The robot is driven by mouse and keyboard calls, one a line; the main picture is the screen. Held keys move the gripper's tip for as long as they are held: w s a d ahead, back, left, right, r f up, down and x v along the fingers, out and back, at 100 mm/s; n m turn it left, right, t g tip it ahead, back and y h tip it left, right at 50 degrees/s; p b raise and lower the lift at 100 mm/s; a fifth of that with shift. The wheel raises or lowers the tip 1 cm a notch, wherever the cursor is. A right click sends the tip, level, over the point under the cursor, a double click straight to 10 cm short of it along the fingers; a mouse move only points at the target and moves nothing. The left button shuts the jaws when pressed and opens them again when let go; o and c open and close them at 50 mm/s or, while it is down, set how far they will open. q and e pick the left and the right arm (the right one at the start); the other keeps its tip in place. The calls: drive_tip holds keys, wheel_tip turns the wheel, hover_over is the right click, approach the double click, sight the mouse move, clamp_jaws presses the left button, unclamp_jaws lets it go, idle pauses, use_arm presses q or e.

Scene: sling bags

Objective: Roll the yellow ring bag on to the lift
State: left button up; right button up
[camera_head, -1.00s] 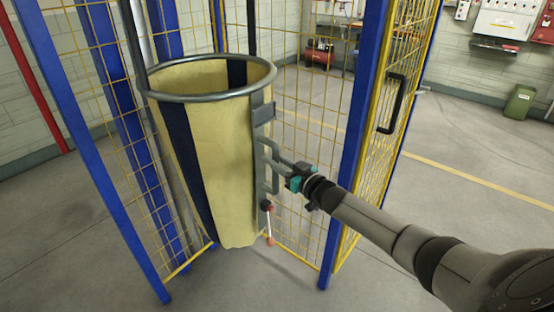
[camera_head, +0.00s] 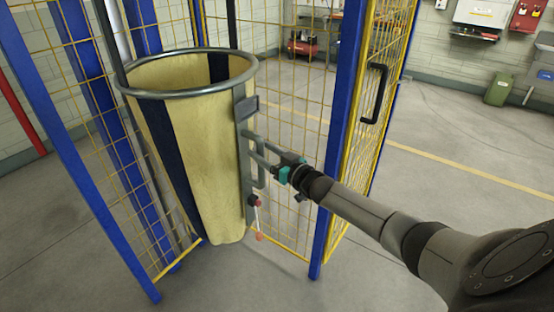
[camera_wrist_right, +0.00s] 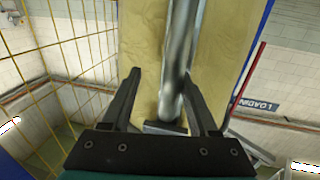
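The yellow ring bag (camera_head: 208,160) is a tall, tapering bag with a dark stripe and a grey metal ring (camera_head: 190,74) at its top. It hangs upright at the opening of a blue-post, yellow-mesh cage (camera_head: 322,240), which may be the lift. A grey handle frame (camera_head: 261,165) sticks out from its right side. My right gripper (camera_head: 276,167) is at this handle. In the right wrist view the fingers (camera_wrist_right: 164,95) are apart, with a metal bar (camera_wrist_right: 176,75) between them and a gap at the left finger. My left gripper is not in view.
A mesh door with a black pull handle (camera_head: 375,92) stands on the cage's right. A small red-tipped lever (camera_head: 257,218) hangs below the bag's handle frame. A green bin (camera_head: 498,89) stands far off at the wall.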

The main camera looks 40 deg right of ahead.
drive_tip(key=s+d+p, duration=0.2)
drive_tip(key=s, duration=1.3)
drive_tip(key=shift+d, duration=0.15)
idle(1.0)
drive_tip(key=s+f+m+g+h+b, duration=0.15)
drive_tip(key=s+f, duration=0.25)
drive_tip(key=f, duration=0.7)
drive_tip(key=s+a+f+g+h+b, duration=0.1)
drive_tip(key=s+f+g+b, duration=0.2)
drive_tip(key=f, duration=0.7)
drive_tip(key=s+f+g+h, duration=0.1)
drive_tip(key=s+f+g, duration=0.2)
drive_tip(key=s+f, duration=0.55)
drive_tip(key=s+a+f+n+g+b, duration=0.1)
drive_tip(key=s+a+f+g, duration=0.3)
drive_tip(key=s+a+f, duration=0.5)
drive_tip(key=s+a+f+n+g+b, duration=0.1)
drive_tip(key=s+a+f+g+b, duration=0.3)
drive_tip(key=s+a+f, duration=0.5)
drive_tip(key=s+f+g+y, duration=0.1)
drive_tip(key=s+f, duration=0.5)
drive_tip(key=shift+s+f, duration=0.15)
drive_tip(key=shift+f, duration=0.05)
drive_tip(key=shift+n, duration=0.25)
drive_tip(key=shift+c, duration=0.6)
